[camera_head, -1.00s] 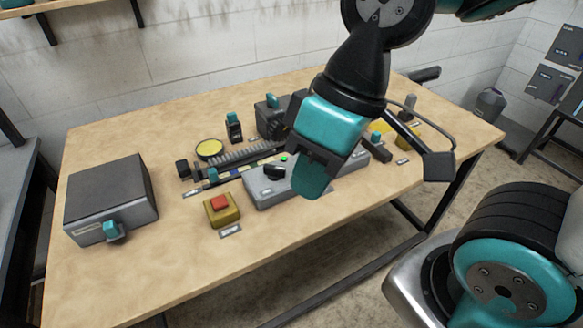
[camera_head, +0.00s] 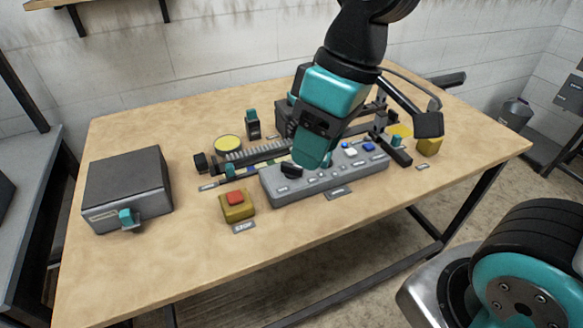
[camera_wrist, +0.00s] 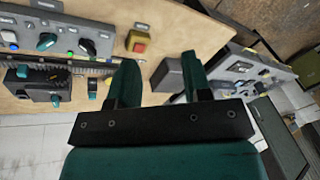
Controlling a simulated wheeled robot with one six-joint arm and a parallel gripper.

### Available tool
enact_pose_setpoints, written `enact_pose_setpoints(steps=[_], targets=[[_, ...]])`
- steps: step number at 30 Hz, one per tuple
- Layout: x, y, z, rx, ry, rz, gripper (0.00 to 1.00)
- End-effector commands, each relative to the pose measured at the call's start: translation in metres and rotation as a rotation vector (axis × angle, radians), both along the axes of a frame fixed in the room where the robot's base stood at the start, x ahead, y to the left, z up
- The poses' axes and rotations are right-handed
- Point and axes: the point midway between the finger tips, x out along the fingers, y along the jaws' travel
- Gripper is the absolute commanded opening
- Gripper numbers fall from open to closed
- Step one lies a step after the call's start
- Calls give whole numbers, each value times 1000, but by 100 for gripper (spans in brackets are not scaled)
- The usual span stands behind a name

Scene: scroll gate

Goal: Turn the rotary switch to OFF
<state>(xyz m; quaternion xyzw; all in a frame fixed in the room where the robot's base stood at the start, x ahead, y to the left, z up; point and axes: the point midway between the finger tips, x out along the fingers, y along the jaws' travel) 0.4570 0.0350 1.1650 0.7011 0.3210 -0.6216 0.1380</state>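A grey control panel (camera_head: 330,186) lies on the table in the head view, with a black rotary knob (camera_head: 291,170) at its left end. In the wrist view the panel (camera_wrist: 75,22) is at the upper left, with the black knob (camera_wrist: 87,46) and a teal knob (camera_wrist: 46,41); the labels are unreadable. My gripper (camera_head: 310,155) appears over the panel's rear middle, just right of the black knob, and hides part of the panel. In the wrist view my gripper (camera_wrist: 158,60) has its two teal fingers apart with nothing between them. The fingers are apart from both knobs.
A yellow box with a red button (camera_head: 236,199) stands left of the panel. A grey box with a teal knob (camera_head: 128,190) stands farther left. Several small devices and a yellow disc (camera_head: 228,144) are behind. The table's front strip is clear.

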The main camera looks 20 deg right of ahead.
Motion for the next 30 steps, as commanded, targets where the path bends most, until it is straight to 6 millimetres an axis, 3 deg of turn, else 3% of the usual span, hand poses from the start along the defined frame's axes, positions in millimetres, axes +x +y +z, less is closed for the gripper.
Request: enact_pose_setpoints(steps=[1, 6, 9, 12, 15, 20, 30], targets=[[33, -5, -15, -41, -8, 17, 45], [132, -29, -40, -179, -21, 88, 45], [175, -41, -55, -235, -13, 119, 45], [201, -50, -64, -268, -4, 137, 45], [212, -54, -68, -282, 0, 148, 45], [214, -55, -81, -285, 4, 152, 45], [213, -54, -155, -285, 5, 152, 45]])
